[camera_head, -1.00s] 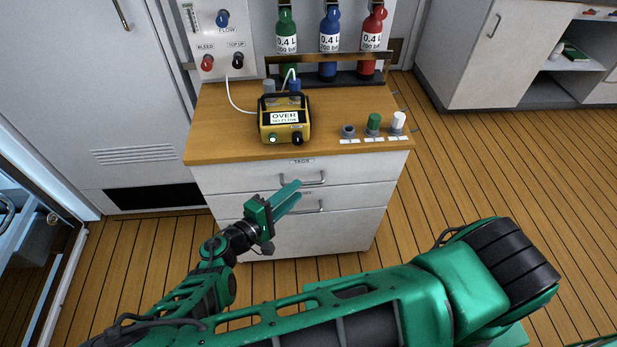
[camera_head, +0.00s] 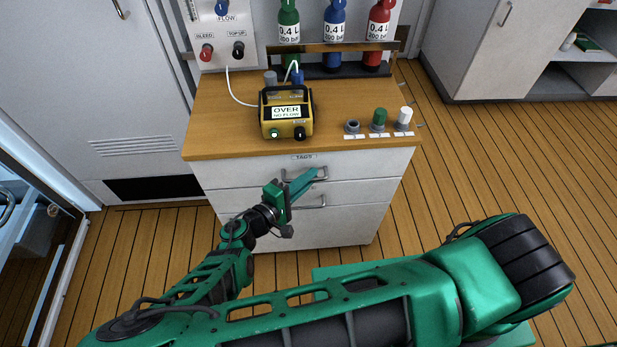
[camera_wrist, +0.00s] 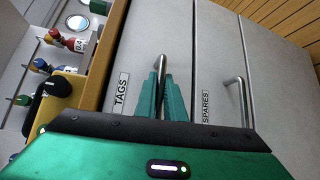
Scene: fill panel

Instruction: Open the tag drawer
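The tag drawer (camera_head: 248,172) is the top drawer of the white cabinet, under a "TAGS" label, and its front sits flush with the cabinet. Its bar handle (camera_head: 322,173) is at my fingertips. In the wrist view the handle (camera_wrist: 160,65) stands between my two teal fingers, which are close on either side of it. My gripper (camera_head: 312,174) appears shut on this handle; it also shows in the wrist view (camera_wrist: 161,82). The fingers hide part of the bar.
The spares drawer (camera_wrist: 215,70), with its own handle (camera_wrist: 238,90), lies just below. On the wooden top (camera_head: 220,130) stand a yellow meter (camera_head: 287,115) reading "OVER NO FLOW" and several small caps. Gas bottles stand behind. Floor right of the cabinet is clear.

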